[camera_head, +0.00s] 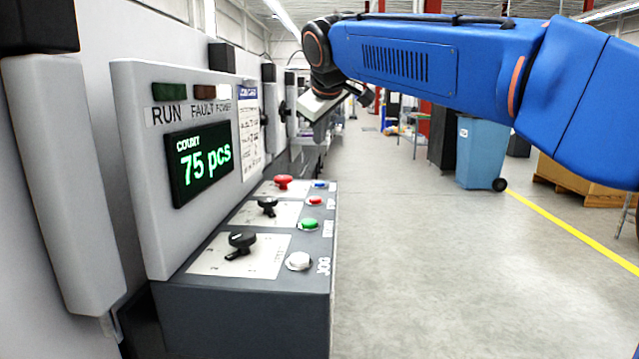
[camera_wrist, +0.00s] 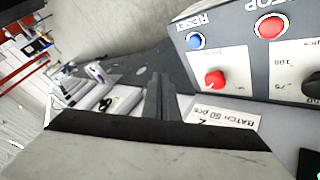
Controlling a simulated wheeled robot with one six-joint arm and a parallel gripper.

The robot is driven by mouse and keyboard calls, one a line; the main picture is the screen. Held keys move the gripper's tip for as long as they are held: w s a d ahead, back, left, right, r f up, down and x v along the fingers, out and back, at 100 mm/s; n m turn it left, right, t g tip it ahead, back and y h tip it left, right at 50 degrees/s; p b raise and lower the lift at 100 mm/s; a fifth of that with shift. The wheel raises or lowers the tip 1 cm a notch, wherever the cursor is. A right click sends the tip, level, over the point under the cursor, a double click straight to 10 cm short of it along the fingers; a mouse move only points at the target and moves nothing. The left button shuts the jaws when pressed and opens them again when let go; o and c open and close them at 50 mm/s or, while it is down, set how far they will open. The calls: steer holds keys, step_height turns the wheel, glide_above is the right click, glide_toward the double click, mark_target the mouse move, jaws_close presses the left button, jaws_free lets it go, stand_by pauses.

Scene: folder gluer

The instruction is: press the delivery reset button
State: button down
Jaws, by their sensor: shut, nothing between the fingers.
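The blue button labelled RESET (camera_wrist: 195,41) is at the upper right of the wrist view, on the sloped control panel. It also shows as a small blue button at the far end of the panel in the head view (camera_head: 320,184). My gripper (camera_wrist: 160,84) is shut and empty, its fingers together at the middle of the wrist view. The fingertips point beside the panel's end and are apart from the blue button in the picture. In the head view my gripper (camera_head: 318,125) is above and beyond the panel's far end.
A red button (camera_wrist: 269,27) labelled STOP and a red knob (camera_wrist: 214,79) are near the blue one. A count display (camera_head: 203,163) reads 75 pcs.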

mark_target(320, 184)
steer(key=shift+f, duration=4.05)
steer(key=shift+f, duration=0.9)
steer(key=shift+r, duration=0.9)
steer(key=shift+r, duration=2.5)
